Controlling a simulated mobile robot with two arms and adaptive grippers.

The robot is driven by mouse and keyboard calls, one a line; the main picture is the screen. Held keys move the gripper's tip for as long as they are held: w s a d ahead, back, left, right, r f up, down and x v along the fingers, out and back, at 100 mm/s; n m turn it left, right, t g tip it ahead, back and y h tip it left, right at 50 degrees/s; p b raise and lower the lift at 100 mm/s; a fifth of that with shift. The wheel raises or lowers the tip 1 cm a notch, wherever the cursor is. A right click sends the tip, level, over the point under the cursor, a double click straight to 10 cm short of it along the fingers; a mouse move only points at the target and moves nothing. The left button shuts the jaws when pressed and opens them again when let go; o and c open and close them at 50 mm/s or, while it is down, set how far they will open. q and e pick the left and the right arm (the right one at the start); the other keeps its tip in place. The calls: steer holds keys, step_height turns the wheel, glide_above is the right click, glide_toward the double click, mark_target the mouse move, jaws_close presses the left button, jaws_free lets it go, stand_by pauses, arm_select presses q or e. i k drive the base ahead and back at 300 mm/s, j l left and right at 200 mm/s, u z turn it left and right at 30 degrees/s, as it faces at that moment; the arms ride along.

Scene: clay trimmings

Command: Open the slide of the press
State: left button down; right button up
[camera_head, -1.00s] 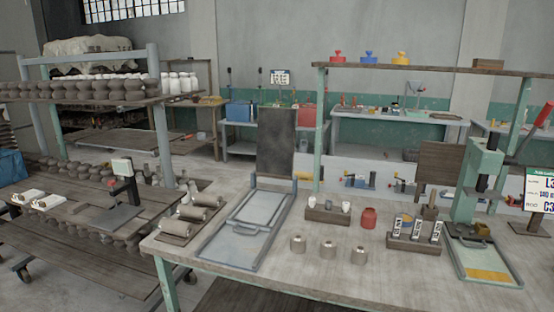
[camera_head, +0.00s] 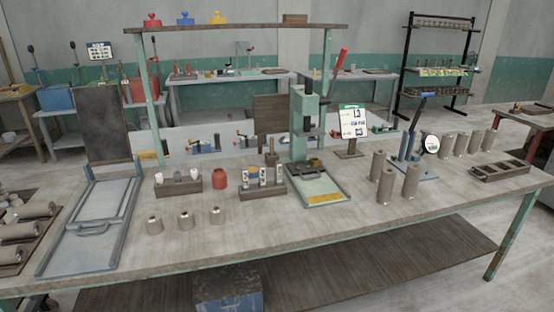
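The green press (camera_head: 304,125) stands upright on the workbench, a little right of the middle. A red-handled lever (camera_head: 341,62) rises at its upper right. At its foot lies a flat slide tray (camera_head: 318,186) with a grey frame, a pale green bed and a yellow strip at the front. A small dark block with a brass-coloured part (camera_head: 315,163) sits at the slide's rear, under the press head. I cannot tell how far the slide is out. Neither of my grippers is in view.
Left of the press stand a rack of labelled cylinders (camera_head: 262,190), a red jar (camera_head: 220,179) and small clay pieces (camera_head: 184,220). A large grey-blue framed tray (camera_head: 80,245) lies far left. Right are a sign (camera_head: 353,121), tall clay cylinders (camera_head: 386,186) and a blue-handled tool (camera_head: 412,140). The front bench edge is clear.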

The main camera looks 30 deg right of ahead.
mark_target(313, 165)
steer(key=l+z, duration=0.1)
steer(key=z, duration=1)
